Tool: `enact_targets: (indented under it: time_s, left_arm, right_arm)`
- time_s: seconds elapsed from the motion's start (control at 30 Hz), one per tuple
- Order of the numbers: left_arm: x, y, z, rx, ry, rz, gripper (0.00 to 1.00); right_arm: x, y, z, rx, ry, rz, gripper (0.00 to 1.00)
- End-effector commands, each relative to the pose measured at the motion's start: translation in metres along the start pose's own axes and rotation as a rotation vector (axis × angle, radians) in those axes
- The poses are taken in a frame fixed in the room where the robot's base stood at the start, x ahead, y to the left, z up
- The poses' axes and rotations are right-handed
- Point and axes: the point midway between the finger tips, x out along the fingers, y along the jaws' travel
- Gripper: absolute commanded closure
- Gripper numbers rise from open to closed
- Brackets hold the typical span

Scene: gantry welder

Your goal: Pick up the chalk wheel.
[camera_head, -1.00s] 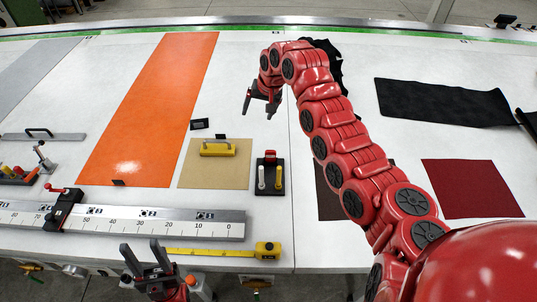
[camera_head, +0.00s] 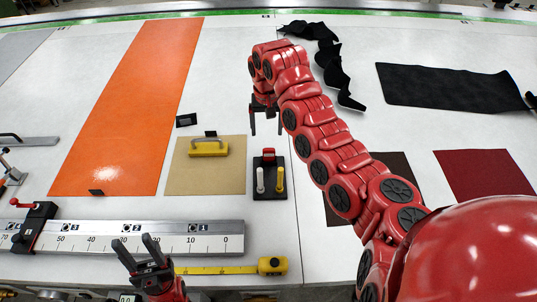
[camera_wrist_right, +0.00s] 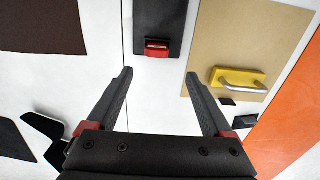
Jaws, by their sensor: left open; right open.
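A black holder (camera_head: 270,188) lies on the white table right of a tan sheet. It carries a white stick (camera_head: 260,180), a yellow stick (camera_head: 281,179) and a small red piece (camera_head: 268,154) at its far end. I cannot tell for certain which of these is the chalk wheel. My right gripper (camera_head: 266,131) is open and empty, just beyond the holder and pointing down. In the right wrist view its fingers (camera_wrist_right: 160,74) are apart, with the red piece (camera_wrist_right: 158,48) ahead between their lines. My left gripper (camera_head: 133,240) is open and empty by the front edge.
A yellow block with a metal handle (camera_head: 208,148) sits on the tan sheet (camera_head: 205,178). A metal ruler (camera_head: 150,237) and a yellow tape measure (camera_head: 272,265) lie in front. An orange strip (camera_head: 130,110) is left; dark cloth (camera_head: 450,88) is right.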

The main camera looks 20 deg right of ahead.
Motion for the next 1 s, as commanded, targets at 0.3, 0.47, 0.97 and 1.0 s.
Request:
enact_targets:
  time_s: [0.3,0.47,0.97,1.0]
  left_arm:
    - [0.000,0.000,0.000,0.000,0.000,0.000,0.50]
    - [-0.002,0.000,0.000,0.000,0.000,0.000,0.50]
    - [-0.001,0.000,0.000,0.000,0.000,0.000,0.50]
    - [-0.001,0.000,0.000,0.000,0.000,0.000,0.50]
  right_arm:
    - [0.054,-0.001,0.000,0.001,0.000,0.000,0.15]
    - [0.063,0.001,0.000,0.001,0.002,0.002,0.15]
    - [0.113,0.006,0.004,0.000,-0.002,0.003,0.15]
    - [0.115,0.006,0.004,0.000,0.000,0.002,0.15]
